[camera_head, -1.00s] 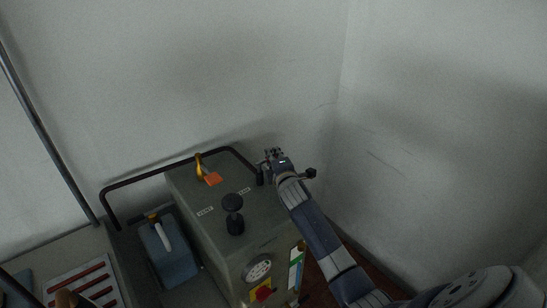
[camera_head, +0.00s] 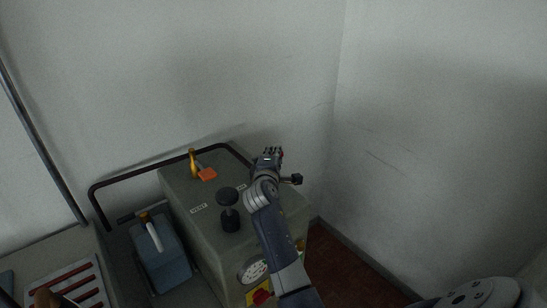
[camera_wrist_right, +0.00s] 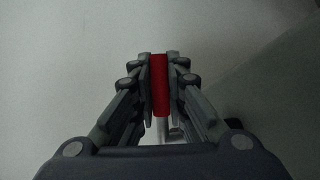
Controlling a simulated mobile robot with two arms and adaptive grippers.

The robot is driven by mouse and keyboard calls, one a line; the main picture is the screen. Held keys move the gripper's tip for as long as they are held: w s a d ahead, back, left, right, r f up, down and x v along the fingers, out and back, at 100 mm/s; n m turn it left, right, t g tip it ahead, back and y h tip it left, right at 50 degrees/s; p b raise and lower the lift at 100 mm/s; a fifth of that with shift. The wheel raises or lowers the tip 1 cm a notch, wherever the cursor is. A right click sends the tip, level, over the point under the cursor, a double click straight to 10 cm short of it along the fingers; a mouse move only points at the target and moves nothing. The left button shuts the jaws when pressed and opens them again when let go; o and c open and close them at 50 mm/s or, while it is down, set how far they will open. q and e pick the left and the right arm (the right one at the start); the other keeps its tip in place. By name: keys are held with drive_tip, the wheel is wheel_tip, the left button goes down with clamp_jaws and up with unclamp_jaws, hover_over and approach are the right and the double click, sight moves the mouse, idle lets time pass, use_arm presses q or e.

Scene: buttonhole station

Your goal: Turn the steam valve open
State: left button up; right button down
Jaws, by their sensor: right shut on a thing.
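A red bar-shaped handle on a thin pale stem shows in the right wrist view (camera_wrist_right: 160,86), standing between my two finger pads. I take it for the steam valve's handle. My right gripper (camera_head: 268,156) is shut on it at the far right edge of the grey-green machine box (camera_head: 180,190). In the head view the fingers and wrist hide nearly all of the handle, so its angle to the machine cannot be told there. My left gripper is not in view.
A black rail (camera_head: 150,173) runs behind. Walls close off the back and right.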

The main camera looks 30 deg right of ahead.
drive_tip(key=c, duration=1.6)
unclamp_jaws()
drive_tip(key=v, duration=0.7)
drive_tip(key=shift+s+a, duration=0.15)
